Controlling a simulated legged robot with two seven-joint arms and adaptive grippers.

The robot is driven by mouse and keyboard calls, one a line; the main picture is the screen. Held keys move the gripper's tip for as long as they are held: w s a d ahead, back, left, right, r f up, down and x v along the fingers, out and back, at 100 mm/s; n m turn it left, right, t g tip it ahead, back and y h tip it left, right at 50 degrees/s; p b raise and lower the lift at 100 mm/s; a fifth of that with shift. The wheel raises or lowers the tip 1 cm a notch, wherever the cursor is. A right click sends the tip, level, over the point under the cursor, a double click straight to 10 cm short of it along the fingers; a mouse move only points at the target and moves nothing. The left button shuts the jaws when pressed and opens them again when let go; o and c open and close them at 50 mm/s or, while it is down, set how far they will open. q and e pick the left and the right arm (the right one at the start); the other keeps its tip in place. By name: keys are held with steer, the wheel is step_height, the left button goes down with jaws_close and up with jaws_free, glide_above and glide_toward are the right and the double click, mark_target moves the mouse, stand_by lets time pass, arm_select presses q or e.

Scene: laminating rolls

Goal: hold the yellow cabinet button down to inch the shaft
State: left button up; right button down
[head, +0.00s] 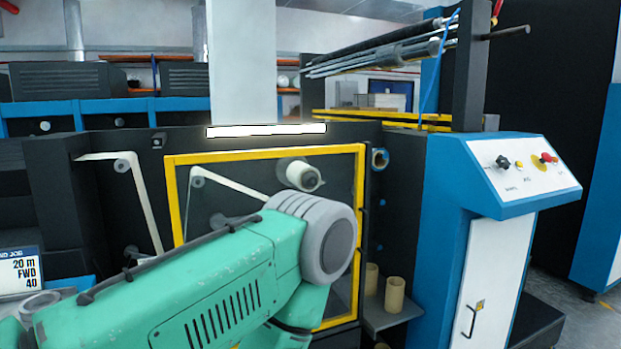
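The sloped control panel (525,180) tops the blue and white cabinet at the right. A yellow round part (538,163) shows on it, right beside a red mushroom knob (547,158); I cannot tell whether the yellow part is a button or the red knob's backing. A black knob (503,163) sits to the left. A pale roll on a shaft end (300,175) shows within the yellow-framed window. My green left arm crosses the lower left and middle, well left of the panel. Neither of my grippers is in view.
The yellow frame (265,153) stands behind my arm. Cardboard cores (395,295) stand on a low shelf left of the cabinet. Metal bars (385,55) lie on a rack above. A job display (22,272) is at the far left. Space before the panel looks clear.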

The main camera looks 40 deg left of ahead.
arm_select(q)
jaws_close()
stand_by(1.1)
